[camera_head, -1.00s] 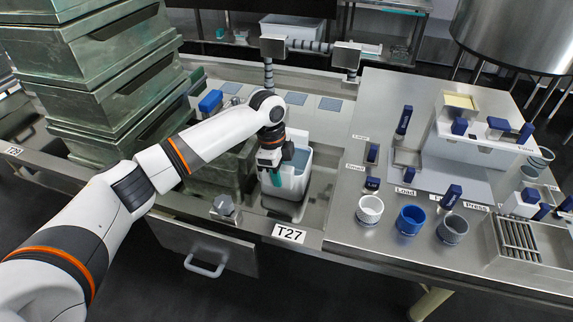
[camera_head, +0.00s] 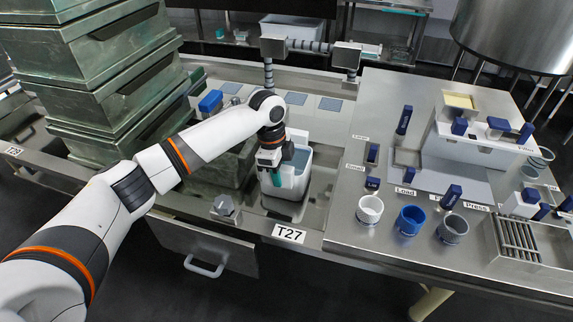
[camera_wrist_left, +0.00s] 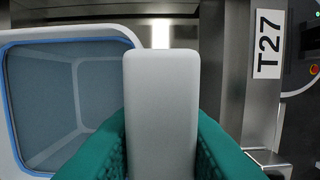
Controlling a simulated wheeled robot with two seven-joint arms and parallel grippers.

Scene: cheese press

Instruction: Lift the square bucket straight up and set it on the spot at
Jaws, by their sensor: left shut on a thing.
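The square white bucket (camera_head: 284,208) stands in the recess of the steel counter, just behind the T27 label. In the left wrist view the bucket (camera_wrist_left: 112,33) shows at left, with a blue rim edge and a blue-grey inside. My left gripper (camera_head: 283,182) is at the bucket's near side. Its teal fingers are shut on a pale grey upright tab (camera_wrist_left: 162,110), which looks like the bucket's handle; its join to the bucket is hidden. My right gripper is out of view.
Stacked green crates (camera_head: 110,95) stand left of the arm. A steel worktop (camera_head: 340,215) at right carries white, blue and grey cups (camera_head: 411,220) and blue-handled tools. A pipe fixture (camera_head: 310,46) stands behind the bucket. Several flat blue-grey squares (camera_head: 330,104) lie on the rear counter.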

